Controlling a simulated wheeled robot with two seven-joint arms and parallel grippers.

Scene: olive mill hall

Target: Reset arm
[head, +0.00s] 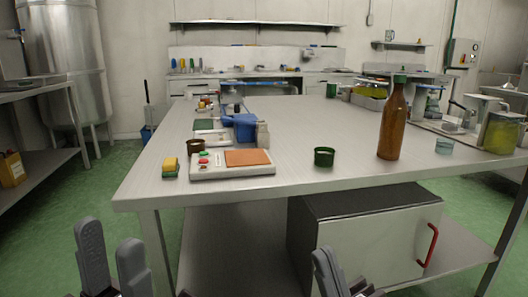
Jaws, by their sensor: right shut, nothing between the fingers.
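My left gripper (110,234) is low at the left of the head view, in front of the steel table's near left corner. Its two grey fingers point up and stand apart, with nothing between them. My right gripper (326,252) is at the bottom, right of the middle, in front of the cabinet under the table. Its grey fingers are together and hold nothing. Both grippers are below the level of the tabletop and touch nothing that I can see. The lower parts of both are cut off by the frame edge.
The steel table (300,183) spans the view ahead. A cabinet (375,240) with a red handle stands underneath.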

